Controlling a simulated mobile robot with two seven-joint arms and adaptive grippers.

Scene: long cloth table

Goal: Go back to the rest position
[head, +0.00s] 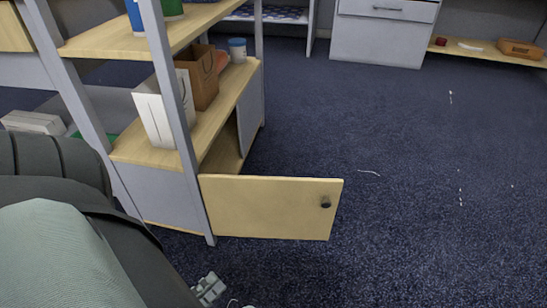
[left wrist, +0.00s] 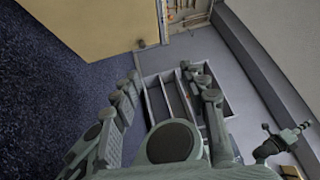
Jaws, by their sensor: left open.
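My left gripper (head: 209,289) shows at the bottom of the head view, below the open cabinet door (head: 270,208), and only a small part of it is in the picture. In the left wrist view its two fingers (left wrist: 163,88) stand wide apart with nothing held between them. A grey divided, rack-like thing shows beyond the fingers, not between them as a grip. My right gripper cannot be made out in either view.
A shelf unit (head: 223,115) stands at left, bearing a white box (head: 155,115), a brown bag (head: 200,75) and a blue-white cup (head: 237,50). Its low door with a dark knob sticks out. The blue carpet (head: 420,180) at right is mostly clear. Drawers (head: 375,40) stand behind.

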